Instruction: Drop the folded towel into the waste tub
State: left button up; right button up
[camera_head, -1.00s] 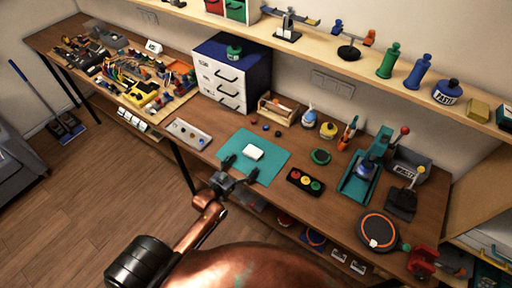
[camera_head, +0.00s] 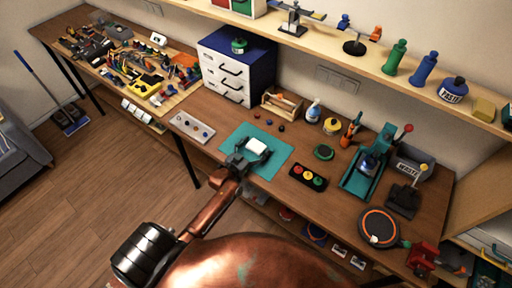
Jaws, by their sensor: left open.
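The folded towel (camera_head: 257,146), a small white block shape, is on the teal mat (camera_head: 277,166) near the front of the workbench. My left gripper (camera_head: 252,152) is open at the towel's near side, with its dark fingers spread around the near part of it. I cannot tell whether they touch it. My right gripper is not in view.
A red, yellow and green button box (camera_head: 308,176) lies right of the mat. A round black and orange pad (camera_head: 378,228) lies front right. The shelf (camera_head: 330,43) overhangs the back.

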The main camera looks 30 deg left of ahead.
pick_arm(q)
jog(key=shift+c, duration=0.7)
jog(key=c, duration=1)
jog(key=shift+r, duration=0.2)
